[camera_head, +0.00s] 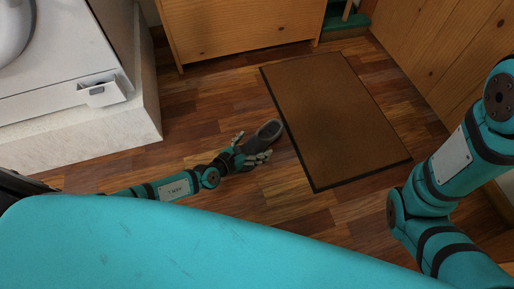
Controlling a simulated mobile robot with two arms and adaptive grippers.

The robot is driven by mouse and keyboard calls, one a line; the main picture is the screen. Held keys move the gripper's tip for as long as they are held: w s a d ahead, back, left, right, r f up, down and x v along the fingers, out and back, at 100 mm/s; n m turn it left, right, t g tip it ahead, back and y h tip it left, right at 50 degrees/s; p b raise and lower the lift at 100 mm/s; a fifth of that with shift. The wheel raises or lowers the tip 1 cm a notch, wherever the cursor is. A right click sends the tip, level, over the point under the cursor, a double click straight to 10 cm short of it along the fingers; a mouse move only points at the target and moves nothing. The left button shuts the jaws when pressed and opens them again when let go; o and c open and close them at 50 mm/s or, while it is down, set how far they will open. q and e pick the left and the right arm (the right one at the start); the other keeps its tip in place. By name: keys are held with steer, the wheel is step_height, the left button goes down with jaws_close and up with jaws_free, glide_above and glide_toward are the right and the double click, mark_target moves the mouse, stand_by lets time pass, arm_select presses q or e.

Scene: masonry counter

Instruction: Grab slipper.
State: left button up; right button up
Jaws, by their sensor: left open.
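A dark grey slipper (264,135) lies on the wooden floor just left of the brown mat. My left gripper (250,150) reaches in from the left and is at the slipper's near left end, its light-coloured fingers spread around or over that end. The gripper is open. I cannot tell whether the fingers touch the slipper. Part of the slipper is hidden by the fingers. My right arm shows at the right, but its gripper is out of view.
The brown mat (335,115) with a dark edge lies right of the slipper. A wooden cabinet (240,28) stands at the back and wooden panels (450,50) at the right. A white appliance (60,55) stands on a pale block (85,140) at the left.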

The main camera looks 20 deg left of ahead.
arm_select(q)
steer(key=shift+w, duration=0.1)
steer(key=c, duration=1.4)
